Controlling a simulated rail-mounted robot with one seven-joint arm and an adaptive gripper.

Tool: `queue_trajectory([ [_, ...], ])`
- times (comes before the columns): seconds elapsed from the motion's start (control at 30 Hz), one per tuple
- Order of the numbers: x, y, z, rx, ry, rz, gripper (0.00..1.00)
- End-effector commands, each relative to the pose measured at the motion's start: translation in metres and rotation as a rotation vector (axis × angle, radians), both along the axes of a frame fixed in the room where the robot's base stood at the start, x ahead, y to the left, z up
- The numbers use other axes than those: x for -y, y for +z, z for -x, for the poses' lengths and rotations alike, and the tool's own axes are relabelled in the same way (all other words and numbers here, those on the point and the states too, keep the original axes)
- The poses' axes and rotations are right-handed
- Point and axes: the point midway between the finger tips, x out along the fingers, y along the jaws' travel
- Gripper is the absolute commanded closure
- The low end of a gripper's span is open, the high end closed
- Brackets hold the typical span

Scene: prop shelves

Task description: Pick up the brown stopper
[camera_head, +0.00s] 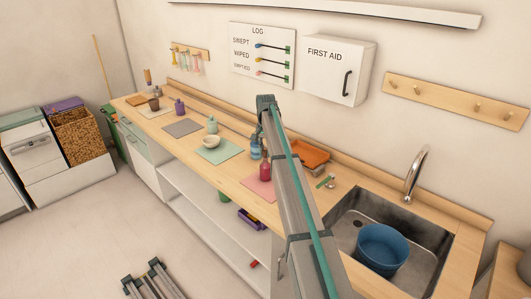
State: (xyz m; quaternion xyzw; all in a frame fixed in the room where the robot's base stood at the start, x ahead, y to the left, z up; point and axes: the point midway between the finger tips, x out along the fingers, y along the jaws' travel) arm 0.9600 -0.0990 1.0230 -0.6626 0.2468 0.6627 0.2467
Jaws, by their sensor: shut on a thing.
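I cannot make out a brown stopper for certain in the head view. A small brown cup-like thing (154,104) stands at the far left of the wooden counter (232,185). My grey arm with a teal stripe rises from the bottom of the picture across the counter. Its visible top is a dark joint in front of the wall. I cannot make out my gripper's fingers or anything in them. My arm hides part of the counter behind it.
Purple (179,108), green (212,125) and red (265,171) bottles stand along the counter, with bluish items close to my arm. A white bowl (211,142) sits among coloured mats. An orange tray (310,157) and a sink (425,238) with a blue basin (382,247) are at right.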

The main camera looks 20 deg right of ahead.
Motion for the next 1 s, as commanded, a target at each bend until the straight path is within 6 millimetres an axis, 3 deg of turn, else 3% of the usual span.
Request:
queue_trajectory([
  [0.17, 0.0, 0.009, -0.001, 0.001, 0.0, 0.001, 0.84],
  [0.33, 0.0, 0.031, 0.001, 0.001, 0.0, 0.0, 0.84],
  [0.63, -0.006, 0.087, 0.054, 0.004, 0.0, 0.0, 0.84],
  [0.8, -0.01, 0.103, 0.095, 0.003, 0.0, 0.0, 0.84],
  [1.0, -0.013, 0.119, 0.125, 0.001, 0.0, 0.0, 0.84],
])
